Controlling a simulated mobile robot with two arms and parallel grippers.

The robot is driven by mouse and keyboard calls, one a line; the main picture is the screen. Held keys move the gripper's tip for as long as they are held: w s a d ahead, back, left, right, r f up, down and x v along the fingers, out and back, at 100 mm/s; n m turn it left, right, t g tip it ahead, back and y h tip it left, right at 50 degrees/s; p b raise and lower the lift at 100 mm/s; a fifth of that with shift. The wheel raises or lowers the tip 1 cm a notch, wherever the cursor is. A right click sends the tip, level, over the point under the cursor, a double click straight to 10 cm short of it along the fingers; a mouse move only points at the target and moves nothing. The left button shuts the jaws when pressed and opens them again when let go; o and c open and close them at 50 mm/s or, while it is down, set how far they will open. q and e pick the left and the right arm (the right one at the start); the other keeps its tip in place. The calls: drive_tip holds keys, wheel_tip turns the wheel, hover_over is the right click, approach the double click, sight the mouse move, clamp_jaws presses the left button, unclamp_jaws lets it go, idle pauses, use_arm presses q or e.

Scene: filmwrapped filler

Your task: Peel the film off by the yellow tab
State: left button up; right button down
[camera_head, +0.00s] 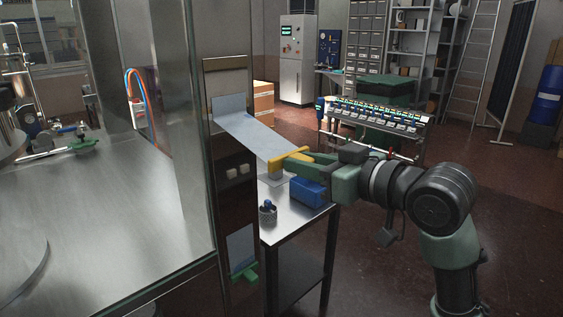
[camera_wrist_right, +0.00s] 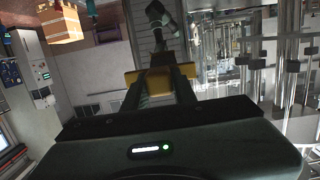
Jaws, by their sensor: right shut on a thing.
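The film (camera_head: 250,130) is a pale blue-grey strip. Its upper end lies against the dark upright panel (camera_head: 228,80), and the rest stretches out from it, down to the right, to the yellow tab (camera_head: 279,163). My right gripper (camera_head: 292,161) is shut on the yellow tab, held out in front of the panel above a small steel table. In the right wrist view the yellow tab (camera_wrist_right: 148,83) sits across the fingertips. The film is hard to make out there. My left gripper is not in view.
The steel table (camera_head: 290,215) below the right gripper carries a blue box (camera_head: 308,192) and a small dark holder (camera_head: 268,213). A glass-walled steel cabinet (camera_head: 110,235) stands left of the panel. A green piece (camera_head: 245,272) sits low on the panel.

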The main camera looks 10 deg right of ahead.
drive_tip(key=s+d+r+p, duration=0.4)
drive_tip(key=s+r+p, duration=0.1)
drive_tip(key=r+p, duration=0.1)
drive_tip(key=shift+s+r+p, duration=0.3)
drive_tip(key=shift+s+r, duration=0.05)
drive_tip(key=shift+r, duration=0.1)
idle(0.8)
